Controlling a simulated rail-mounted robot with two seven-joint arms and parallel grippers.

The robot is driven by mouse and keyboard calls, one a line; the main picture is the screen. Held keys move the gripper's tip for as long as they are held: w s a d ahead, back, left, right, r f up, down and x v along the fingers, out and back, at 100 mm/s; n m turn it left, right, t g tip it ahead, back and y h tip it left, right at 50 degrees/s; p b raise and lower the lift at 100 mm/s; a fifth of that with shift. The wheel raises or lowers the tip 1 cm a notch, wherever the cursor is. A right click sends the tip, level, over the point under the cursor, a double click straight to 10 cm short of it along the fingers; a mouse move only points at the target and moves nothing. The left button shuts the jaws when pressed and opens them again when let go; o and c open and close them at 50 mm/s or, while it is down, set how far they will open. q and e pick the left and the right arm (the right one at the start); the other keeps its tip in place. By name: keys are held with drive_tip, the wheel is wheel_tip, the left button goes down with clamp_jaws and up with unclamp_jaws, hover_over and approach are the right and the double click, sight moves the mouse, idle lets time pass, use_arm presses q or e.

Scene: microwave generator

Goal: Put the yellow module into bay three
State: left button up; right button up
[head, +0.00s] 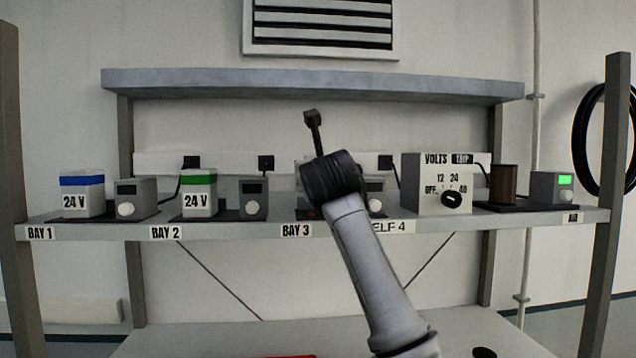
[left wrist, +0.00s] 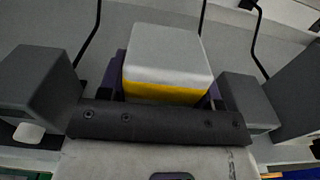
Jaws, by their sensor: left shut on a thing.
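The yellow module (left wrist: 166,60), a pale block with a yellow band, sits between the dark fingers of my left gripper (left wrist: 165,85) in the left wrist view. The gripper is shut on it. In the head view my arm reaches up in front of bay three, labelled BAY 3 (head: 295,231). My dark wrist there hides the gripper, the module and most of the bay. A bit of the bay's dark base (head: 308,213) shows beside the wrist. I cannot tell whether the module touches it. My right gripper is not in view.
Bays 1 and 2 hold a blue-banded module (head: 82,195) and a green-banded module (head: 199,195), each beside a grey meter. In the left wrist view, grey boxes stand left (left wrist: 38,85) and right (left wrist: 248,102) of the held module. A VOLTS box (head: 437,185) stands right.

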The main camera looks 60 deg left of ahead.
use_arm(q)
wheel_tip(320, 180, down, 2)
drive_tip(key=shift+f+p, duration=0.1)
drive_tip(key=shift+p, duration=0.2)
drive_tip(key=shift+f, duration=0.1)
drive_tip(key=shift+f+b, duration=0.1)
drive_tip(key=shift+b, duration=0.2)
drive_tip(key=o, duration=1.1)
drive_tip(key=shift+c, duration=0.2)
